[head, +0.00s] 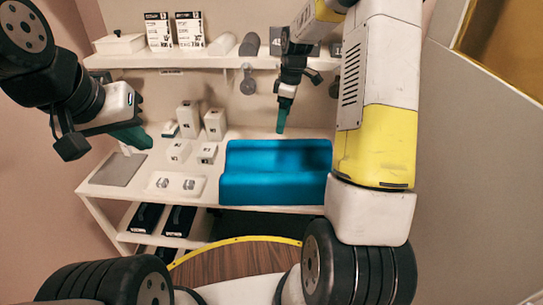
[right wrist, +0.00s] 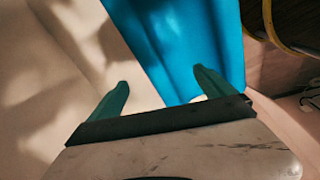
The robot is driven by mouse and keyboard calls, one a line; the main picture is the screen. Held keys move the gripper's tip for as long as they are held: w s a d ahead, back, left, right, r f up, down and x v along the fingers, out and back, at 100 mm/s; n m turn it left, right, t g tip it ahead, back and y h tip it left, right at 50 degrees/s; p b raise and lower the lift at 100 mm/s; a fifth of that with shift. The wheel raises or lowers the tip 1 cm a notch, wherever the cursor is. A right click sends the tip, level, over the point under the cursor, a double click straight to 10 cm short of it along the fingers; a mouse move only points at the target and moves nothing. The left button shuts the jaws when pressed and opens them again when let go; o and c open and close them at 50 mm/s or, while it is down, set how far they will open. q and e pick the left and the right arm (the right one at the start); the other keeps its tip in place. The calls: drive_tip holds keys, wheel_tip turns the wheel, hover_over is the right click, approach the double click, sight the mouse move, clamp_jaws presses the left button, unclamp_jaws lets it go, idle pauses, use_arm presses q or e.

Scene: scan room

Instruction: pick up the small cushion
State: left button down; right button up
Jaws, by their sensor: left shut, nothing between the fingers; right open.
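The small cushion (head: 272,185) is the bright blue padded block on the right part of the white table. It has a raised back part and a lower front part. My right gripper (head: 281,130) points down above the cushion's back edge, with green fingers. In the right wrist view my right gripper (right wrist: 161,82) is open, and the blue cushion (right wrist: 185,40) shows beyond the fingers, mostly toward the right one. I cannot tell whether they touch. My left gripper (head: 142,142) is shut and empty over the table's left side, apart from the cushion.
Several small white boxes (head: 214,124) stand on the table left of the cushion. A white tray (head: 160,193) with two metal pieces lies near the front edge, beside a grey plate (head: 117,170). A wall shelf (head: 180,61) holds boxes and rolls. Black bins (head: 179,221) sit below.

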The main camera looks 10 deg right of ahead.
sight(283, 142)
drive_tip(key=shift+n+g, duration=0.3)
drive_tip(key=shift+n, duration=0.5)
drive_tip(key=f, duration=0.2)
drive_tip(key=w+f, duration=0.1)
drive_tip(key=f, duration=0.2)
drive_tip(key=w+f, duration=0.1)
drive_tip(key=f, duration=0.2)
drive_tip(key=shift+w+d, duration=0.25)
wheel_tip(283, 142, down, 5)
drive_tip(key=shift+f, duration=0.1)
drive_tip(key=shift+w, duration=0.1)
clamp_jaws()
